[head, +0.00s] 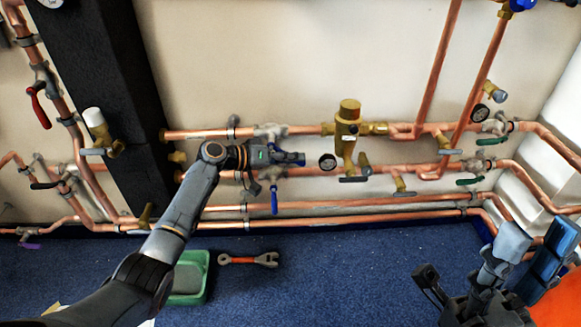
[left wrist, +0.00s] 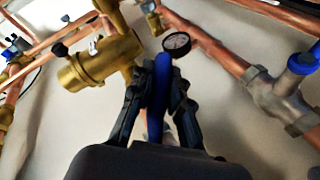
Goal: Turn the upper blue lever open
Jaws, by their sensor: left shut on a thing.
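The upper blue lever (left wrist: 158,100) stands between the two dark fingers of my left gripper (left wrist: 155,105) in the left wrist view. The fingers are shut on it from both sides. In the head view my left gripper (head: 290,157) is at the upper copper pipe, just below the grey valve body (head: 270,131), and mostly hides the lever. A lower blue lever (head: 274,200) hangs straight down from the second pipe, just below my gripper. Dark parts of my right gripper (head: 440,288) show at the bottom right, away from the pipes; its jaw state is unclear.
A brass valve (head: 347,128) and a round gauge (head: 327,162) are right of my left gripper. A dark column (head: 105,90) stands to the left. A green tray (head: 189,278) and a red-and-grey wrench (head: 249,259) lie on the blue floor.

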